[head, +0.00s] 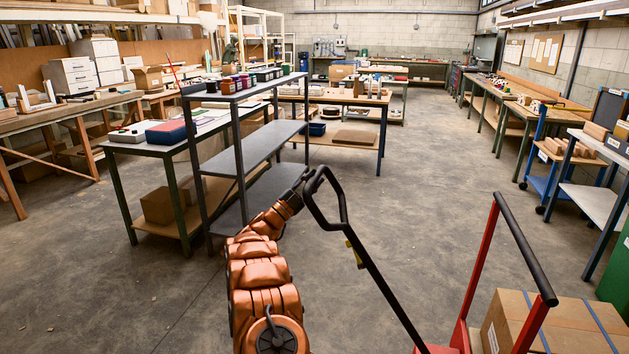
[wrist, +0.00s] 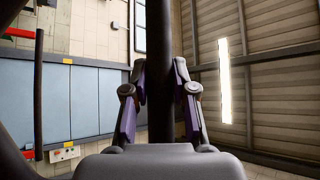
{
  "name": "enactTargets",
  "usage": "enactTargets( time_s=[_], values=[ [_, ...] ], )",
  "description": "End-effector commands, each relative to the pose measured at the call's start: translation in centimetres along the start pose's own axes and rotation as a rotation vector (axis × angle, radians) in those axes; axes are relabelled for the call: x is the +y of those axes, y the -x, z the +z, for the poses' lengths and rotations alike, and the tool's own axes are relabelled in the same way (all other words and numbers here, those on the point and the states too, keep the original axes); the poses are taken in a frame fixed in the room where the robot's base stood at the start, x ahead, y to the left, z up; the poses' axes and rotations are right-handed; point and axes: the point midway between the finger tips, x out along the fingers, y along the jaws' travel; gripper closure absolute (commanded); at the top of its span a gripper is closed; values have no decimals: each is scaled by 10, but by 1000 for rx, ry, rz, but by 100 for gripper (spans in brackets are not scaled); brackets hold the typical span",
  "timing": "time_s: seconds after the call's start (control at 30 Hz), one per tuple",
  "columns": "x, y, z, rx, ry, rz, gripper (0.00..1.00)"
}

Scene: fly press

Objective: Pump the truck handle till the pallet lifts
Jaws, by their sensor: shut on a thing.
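The truck handle (head: 378,275) is a black bar with a loop at its top and a small yellow part below the loop. It leans up to the left from a red base (head: 437,349) at the bottom edge of the head view. My gripper (head: 303,183) is at the left side of the loop. In the wrist view a dark bar of the handle (wrist: 160,30) runs between the two purple-padded fingers of my gripper (wrist: 159,70), which are shut on it. The pallet is not clearly seen, so its height cannot be told.
A red frame with a black bar (head: 525,245) and a cardboard box (head: 565,325) stand right of the handle. A grey shelf rack (head: 255,147) with several tins is close behind my arm. Workbenches line both sides. The middle floor (head: 440,180) is clear.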

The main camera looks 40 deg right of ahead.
Motion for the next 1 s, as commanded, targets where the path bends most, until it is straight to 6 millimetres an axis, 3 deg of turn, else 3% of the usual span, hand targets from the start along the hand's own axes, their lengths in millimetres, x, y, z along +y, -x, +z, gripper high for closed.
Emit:
enactTargets(
  time_s=[0.3, 0.33, 0.57, 1.0],
  values=[
    [5, 0, 0, 2, 6, 6, 100],
    [5, 0, 0, 3, 6, 6, 73],
    [4, -2, -1, 5, 5, 4, 49],
    [2, 7, 0, 3, 3, 2, 48]
  ],
)
